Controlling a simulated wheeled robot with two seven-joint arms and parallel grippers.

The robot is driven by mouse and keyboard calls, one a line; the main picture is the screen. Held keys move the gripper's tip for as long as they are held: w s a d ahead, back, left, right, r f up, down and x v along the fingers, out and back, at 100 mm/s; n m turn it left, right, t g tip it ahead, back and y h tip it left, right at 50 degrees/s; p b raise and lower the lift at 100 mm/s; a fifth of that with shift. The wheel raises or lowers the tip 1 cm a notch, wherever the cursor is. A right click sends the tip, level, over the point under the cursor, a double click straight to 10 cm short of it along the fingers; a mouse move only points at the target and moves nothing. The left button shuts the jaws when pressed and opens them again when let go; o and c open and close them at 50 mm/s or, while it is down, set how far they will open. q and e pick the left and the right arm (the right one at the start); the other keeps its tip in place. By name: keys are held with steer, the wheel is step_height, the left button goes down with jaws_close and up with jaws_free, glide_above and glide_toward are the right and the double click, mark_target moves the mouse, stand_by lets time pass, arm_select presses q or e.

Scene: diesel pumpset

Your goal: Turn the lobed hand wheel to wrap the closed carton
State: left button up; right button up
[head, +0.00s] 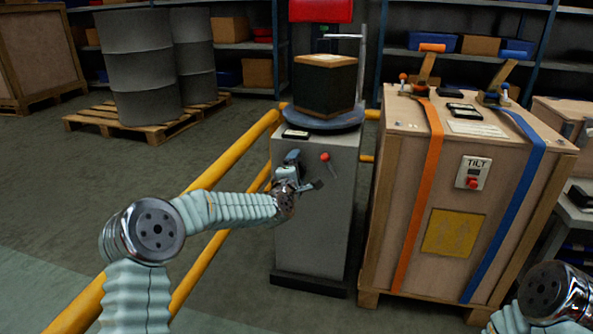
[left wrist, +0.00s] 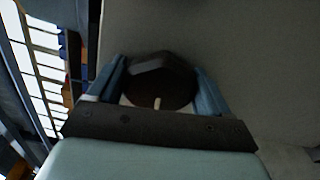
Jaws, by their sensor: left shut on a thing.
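The closed carton (head: 325,88) stands upright on a round blue-grey turntable (head: 322,122) on top of a grey cabinet (head: 318,225). Its sides look dark, with brown at the top and bottom edges. My left gripper (head: 292,158) is at the upper left of the cabinet's front face. In the left wrist view, the dark lobed hand wheel (left wrist: 160,80) sits between its two blue fingers, which are shut on it. A small pale mark shows on the wheel. In the head view the gripper hides most of the wheel. My right gripper is out of view.
A yellow rail (head: 235,152) runs along the cabinet's left. A strapped wooden crate (head: 455,200) stands close on the right. Grey drums (head: 143,65) stand on a pallet behind left. Floor at left is clear.

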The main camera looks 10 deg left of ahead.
arm_select(q)
steer(key=shift+d, duration=0.2)
steer(key=o, duration=0.9)
steer(key=shift+o, duration=0.2)
steer(key=shift+a, duration=0.1)
steer(key=s, duration=1.3)
steer(key=shift+s+a, duration=0.35)
steer(key=shift+s, duration=0.05)
